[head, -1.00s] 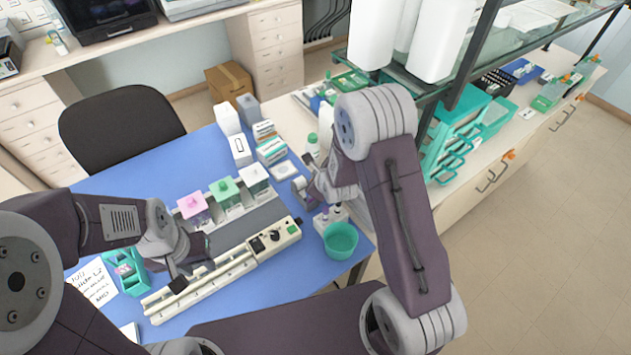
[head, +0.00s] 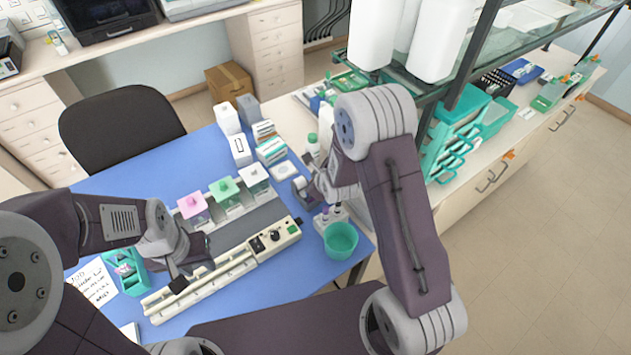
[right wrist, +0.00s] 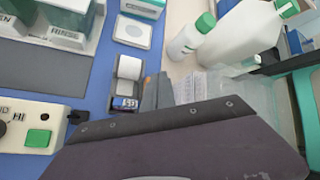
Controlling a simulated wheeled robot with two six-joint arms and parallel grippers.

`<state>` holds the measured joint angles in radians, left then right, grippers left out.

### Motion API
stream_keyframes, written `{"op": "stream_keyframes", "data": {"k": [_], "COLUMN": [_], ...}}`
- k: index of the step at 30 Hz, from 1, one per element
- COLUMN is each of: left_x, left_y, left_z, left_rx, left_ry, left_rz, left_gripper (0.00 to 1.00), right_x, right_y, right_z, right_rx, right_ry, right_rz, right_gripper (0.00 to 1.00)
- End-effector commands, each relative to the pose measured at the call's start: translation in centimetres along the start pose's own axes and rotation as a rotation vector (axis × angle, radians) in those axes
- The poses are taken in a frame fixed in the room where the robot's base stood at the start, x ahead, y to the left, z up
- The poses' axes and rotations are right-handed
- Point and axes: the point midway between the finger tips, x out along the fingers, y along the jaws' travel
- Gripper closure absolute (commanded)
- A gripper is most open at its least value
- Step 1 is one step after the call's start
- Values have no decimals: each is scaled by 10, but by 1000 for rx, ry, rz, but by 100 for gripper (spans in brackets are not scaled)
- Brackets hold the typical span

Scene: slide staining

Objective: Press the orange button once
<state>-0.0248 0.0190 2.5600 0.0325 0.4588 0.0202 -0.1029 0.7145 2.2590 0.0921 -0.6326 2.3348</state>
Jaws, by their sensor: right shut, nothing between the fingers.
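A speck of orange (right wrist: 147,79) shows in the right wrist view beside a small dark device (right wrist: 127,88) with a white roll; it may be the orange button, mostly hidden behind my gripper. The device's white roll (head: 300,183) also shows in the head view. My right gripper (right wrist: 156,90) is shut and empty, its grey fingers beside the device's right side. I cannot tell whether it touches the button. My left gripper (head: 188,275) hangs over the left part of the long white staining unit (head: 215,284); its finger gap is unclear.
The unit's panel has black knobs and a green button (right wrist: 38,138). Staining jars (head: 225,192) stand behind it. White bottles (right wrist: 190,40) are beyond the device. A green cup (head: 341,240) and small bottles stand at the table's right edge. Boxes (head: 240,148) stand behind.

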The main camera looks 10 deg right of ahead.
Motion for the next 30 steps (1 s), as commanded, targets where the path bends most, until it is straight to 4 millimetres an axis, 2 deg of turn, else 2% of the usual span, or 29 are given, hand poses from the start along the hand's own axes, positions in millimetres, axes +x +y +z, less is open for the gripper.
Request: {"op": "stream_keyframes", "data": {"k": [14, 30], "left_x": [12, 13], "left_y": [0, 0], "left_z": [1, 1], "left_rx": [0, 0], "left_ry": [0, 0], "left_rz": [0, 0], "left_gripper": [64, 64], "right_x": [7, 8], "right_y": [5, 6], "right_z": [-5, -6], "right_rx": [0, 0], "right_ry": [0, 0], "right_rz": [0, 0], "right_gripper": [100, 100]}}
